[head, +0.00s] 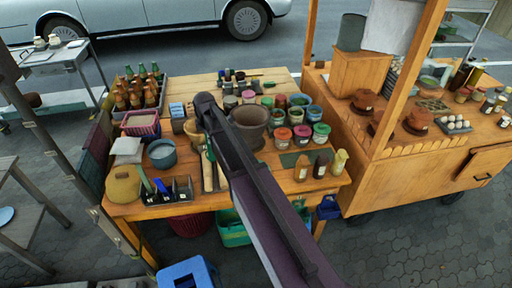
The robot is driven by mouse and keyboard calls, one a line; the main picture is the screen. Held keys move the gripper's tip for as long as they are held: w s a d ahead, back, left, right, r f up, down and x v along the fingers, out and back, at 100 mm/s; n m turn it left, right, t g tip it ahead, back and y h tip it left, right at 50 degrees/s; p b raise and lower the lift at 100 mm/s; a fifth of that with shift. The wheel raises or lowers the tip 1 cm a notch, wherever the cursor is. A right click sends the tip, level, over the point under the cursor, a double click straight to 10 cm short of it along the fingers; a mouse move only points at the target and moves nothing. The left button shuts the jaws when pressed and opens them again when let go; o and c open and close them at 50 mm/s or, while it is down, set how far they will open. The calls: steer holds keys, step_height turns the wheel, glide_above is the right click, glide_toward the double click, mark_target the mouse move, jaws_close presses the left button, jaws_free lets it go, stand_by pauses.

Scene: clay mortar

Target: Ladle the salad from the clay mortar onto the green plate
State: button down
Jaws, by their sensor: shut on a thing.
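The clay mortar (250,118) is a brown, wide-mouthed bowl on the wooden table, just right of my dark arm. Its salad cannot be made out. No green plate can be made out for sure; my arm covers part of the table. No ladle can be made out clearly; pale, stick-like pieces (208,176) show beside the arm, and I cannot tell what they are. My arm rises from the lower right to a bend above the table, left of the mortar. My gripper cannot be made out; it seems hidden behind the arm.
Lidded jars (302,135) crowd the table (285,80) right of the mortar. A bottle crate (138,95), a blue-grey pot (162,153) and a dark caddy (172,190) stand left. Squeeze bottles (321,163) line the right front. A wooden cart (400,170) adjoins the right side.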

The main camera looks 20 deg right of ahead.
steer(key=s+d+f+b, duration=0.1)
steer(key=d+f+b, duration=0.1)
steer(key=d, duration=0.7)
steer(key=s+d+f+m+b, duration=0.1)
steer(key=s+d+f+b, duration=0.1)
steer(key=d, duration=0.8)
step_height(320, 180, down, 2)
steer(key=shift+f+b, duration=0.25)
steer(key=shift+b, duration=0.55)
steer(key=shift+w+a, duration=0.1)
steer(key=w+a+f+g+h+b, duration=0.1)
steer(key=a+f+h+b, duration=0.4)
steer(key=b, duration=0.5)
steer(key=w+a+f+n+g+h+b, duration=0.1)
steer(key=a+f+h+b, duration=0.3)
steer(key=a+h+b, duration=0.4)
steer(key=w+a+b, duration=0.1)
steer(key=b, duration=0.2)
steer(key=shift+f, duration=0.35)
steer(key=shift+r+h+p, duration=0.3)
steer(key=shift+r+p, duration=0.05)
steer(key=shift+r, duration=0.2)
